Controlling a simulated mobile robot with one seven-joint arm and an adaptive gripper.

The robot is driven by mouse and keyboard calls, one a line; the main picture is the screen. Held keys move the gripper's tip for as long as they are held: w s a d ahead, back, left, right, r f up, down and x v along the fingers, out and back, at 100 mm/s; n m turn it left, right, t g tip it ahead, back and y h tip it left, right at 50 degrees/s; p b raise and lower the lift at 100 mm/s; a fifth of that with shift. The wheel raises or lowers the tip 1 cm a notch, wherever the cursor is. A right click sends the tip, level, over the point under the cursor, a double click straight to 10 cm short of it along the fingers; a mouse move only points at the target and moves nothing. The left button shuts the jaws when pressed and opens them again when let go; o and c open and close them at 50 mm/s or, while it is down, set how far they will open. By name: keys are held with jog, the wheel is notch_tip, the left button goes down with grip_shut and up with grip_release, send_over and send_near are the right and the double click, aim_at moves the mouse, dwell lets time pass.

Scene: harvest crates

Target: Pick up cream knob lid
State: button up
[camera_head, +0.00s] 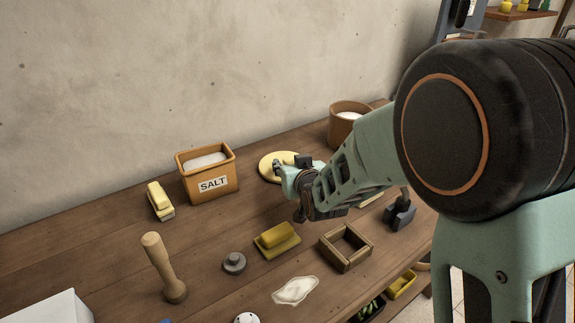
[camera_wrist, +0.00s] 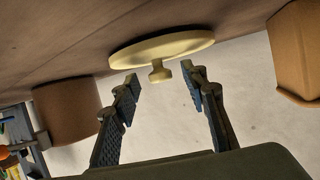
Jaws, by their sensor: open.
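The cream knob lid (camera_head: 268,167) is a round pale-yellow disc lying on the wooden table, between the salt box and the round brown pot. My gripper (camera_head: 289,163) is at the lid's right side in the head view and hides part of it. In the wrist view, which looks upside down, the lid (camera_wrist: 165,46) has its knob (camera_wrist: 160,73) pointing away from the table. The two fingers of my gripper (camera_wrist: 162,78) are open, one on each side of the knob, with visible gaps. I cannot tell whether the knob is fully between the fingertips.
The salt box (camera_head: 207,178) stands left of the lid, the brown pot (camera_head: 347,125) to its right. In front are a butter dish (camera_head: 277,239), a wooden frame (camera_head: 345,248), a grey knob (camera_head: 234,262) and a wooden masher (camera_head: 163,268). The wall rises behind.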

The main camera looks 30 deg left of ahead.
jog(key=shift+w+a+f, duration=0.25)
jog(key=shift+w+a, duration=0.15)
jog(key=shift+w, duration=0.05)
jog(key=shift+c, duration=0.4)
grip_shut()
jog(key=shift+r, duration=0.1)
